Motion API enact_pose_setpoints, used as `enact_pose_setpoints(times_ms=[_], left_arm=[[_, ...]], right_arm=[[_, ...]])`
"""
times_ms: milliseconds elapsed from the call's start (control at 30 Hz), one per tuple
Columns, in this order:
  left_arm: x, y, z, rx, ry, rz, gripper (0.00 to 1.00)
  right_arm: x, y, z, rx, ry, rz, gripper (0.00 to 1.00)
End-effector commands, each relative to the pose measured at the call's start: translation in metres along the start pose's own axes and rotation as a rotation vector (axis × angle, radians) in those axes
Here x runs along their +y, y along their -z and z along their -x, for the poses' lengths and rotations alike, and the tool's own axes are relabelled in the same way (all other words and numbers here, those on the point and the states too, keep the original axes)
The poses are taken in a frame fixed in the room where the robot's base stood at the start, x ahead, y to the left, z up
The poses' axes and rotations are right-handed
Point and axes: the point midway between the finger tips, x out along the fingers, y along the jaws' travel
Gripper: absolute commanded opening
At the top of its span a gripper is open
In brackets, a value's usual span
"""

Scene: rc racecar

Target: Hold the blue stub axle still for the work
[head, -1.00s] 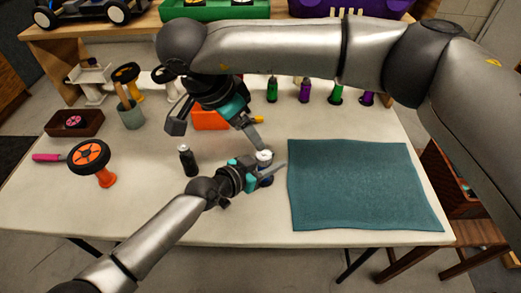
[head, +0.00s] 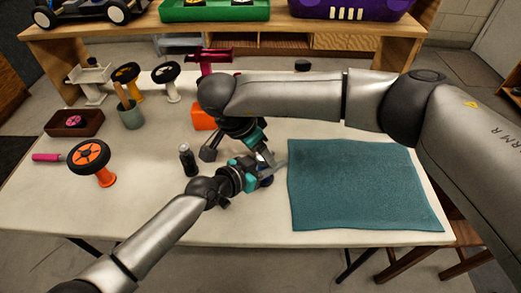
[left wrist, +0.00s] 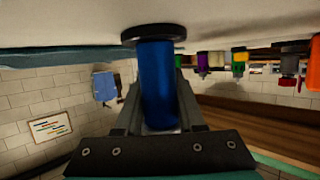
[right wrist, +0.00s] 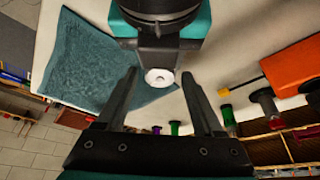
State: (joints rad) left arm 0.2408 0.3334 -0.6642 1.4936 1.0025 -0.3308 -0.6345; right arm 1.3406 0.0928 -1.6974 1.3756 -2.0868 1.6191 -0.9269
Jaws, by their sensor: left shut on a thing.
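The blue stub axle (left wrist: 157,85) stands between the fingers of my left gripper in the left wrist view, with its black round flange (left wrist: 153,34) against the tabletop. In the head view only a little blue (head: 266,181) shows beside my left gripper (head: 268,170), which is shut on it. A white round piece with a small hole (right wrist: 160,77) shows at the axle's place in the right wrist view. My right gripper (right wrist: 162,88) is open, its fingers spread to either side of that white piece in the picture. I cannot tell whether they touch anything.
A teal mat (head: 362,185) lies right of the grippers. A dark bottle (head: 188,160) stands close left of them. An orange block (head: 204,117) is behind, partly hidden by my right arm. An orange-hubbed wheel on a stand (head: 90,157) and a grey-green cup (head: 131,116) are further left.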

Motion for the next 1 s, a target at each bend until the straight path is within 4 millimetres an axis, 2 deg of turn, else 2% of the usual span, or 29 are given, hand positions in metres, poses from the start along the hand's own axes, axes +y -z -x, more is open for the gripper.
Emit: enact_pose_setpoints(times_ms=[67, 600, 833, 1000], left_arm=[[-0.0002, -0.0004, 0.0001, -0.001, 0.000, 0.000, 0.00], [-0.0003, -0.0002, 0.0001, 0.000, 0.001, 0.000, 0.00], [-0.0003, -0.0002, 0.0001, 0.000, 0.001, 0.000, 0.00], [-0.0003, -0.0001, 0.0001, 0.000, 0.001, 0.000, 0.00]], right_arm=[[-0.0001, 0.0002, 0.0002, 0.000, 0.000, 0.000, 0.59], [-0.0002, 0.0001, 0.0007, 0.000, 0.000, 0.000, 0.00], [-0.0011, 0.0000, 0.0009, 0.000, -0.011, -0.029, 0.00], [-0.0031, 0.0001, 0.0013, 0.001, -0.070, -0.172, 0.00]])
